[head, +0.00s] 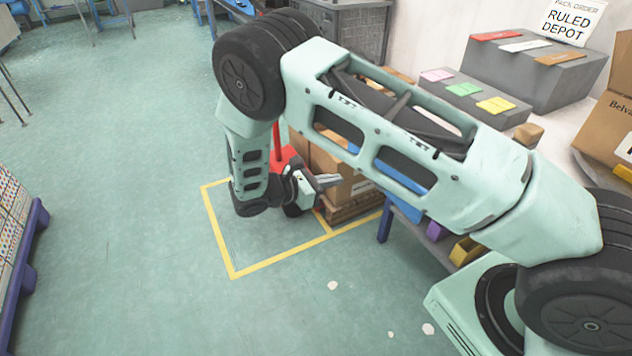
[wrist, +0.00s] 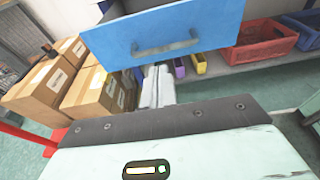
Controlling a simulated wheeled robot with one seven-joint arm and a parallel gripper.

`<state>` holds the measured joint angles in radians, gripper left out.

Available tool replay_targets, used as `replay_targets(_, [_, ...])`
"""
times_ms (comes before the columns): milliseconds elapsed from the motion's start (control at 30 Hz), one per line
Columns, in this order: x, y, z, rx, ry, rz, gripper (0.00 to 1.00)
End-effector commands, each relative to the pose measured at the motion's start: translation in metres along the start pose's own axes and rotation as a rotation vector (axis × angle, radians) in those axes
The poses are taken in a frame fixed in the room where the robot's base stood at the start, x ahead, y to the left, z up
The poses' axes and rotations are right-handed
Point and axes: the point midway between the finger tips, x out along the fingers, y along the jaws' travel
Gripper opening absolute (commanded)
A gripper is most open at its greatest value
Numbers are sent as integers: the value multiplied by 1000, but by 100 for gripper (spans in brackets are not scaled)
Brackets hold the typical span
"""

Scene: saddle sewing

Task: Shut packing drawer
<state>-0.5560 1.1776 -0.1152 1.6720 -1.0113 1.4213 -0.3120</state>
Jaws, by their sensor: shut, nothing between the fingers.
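The packing drawer's blue front (wrist: 205,22) with a grey bar handle (wrist: 168,47) fills the top middle of the wrist view. It looks pulled out, with a dark gap behind its top edge at the left. My gripper (wrist: 160,72) is shut and empty, its fingertips showing just below the handle; I cannot tell whether they touch the drawer front. In the head view my gripper (head: 338,180) is low beside the bench, and blue panel parts (head: 408,208), probably the drawer, show beneath my arm, which hides most of them.
Stacked cardboard boxes (wrist: 92,88) stand left of the drawer, on a pallet (head: 350,206) in the head view.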

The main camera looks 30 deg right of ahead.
Motion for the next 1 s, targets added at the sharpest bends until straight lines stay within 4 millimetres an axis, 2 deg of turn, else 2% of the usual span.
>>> replay_targets(33, [12, -1, 0, -2, 0, -5, 0])
replay_targets(200, [43, -1, 0, -2, 0, -4, 0])
replay_targets(400, [65, -1, 0, 0, 2, -1, 0])
replay_targets(1000, [75, -1, 0, -1, 1, -1, 0])
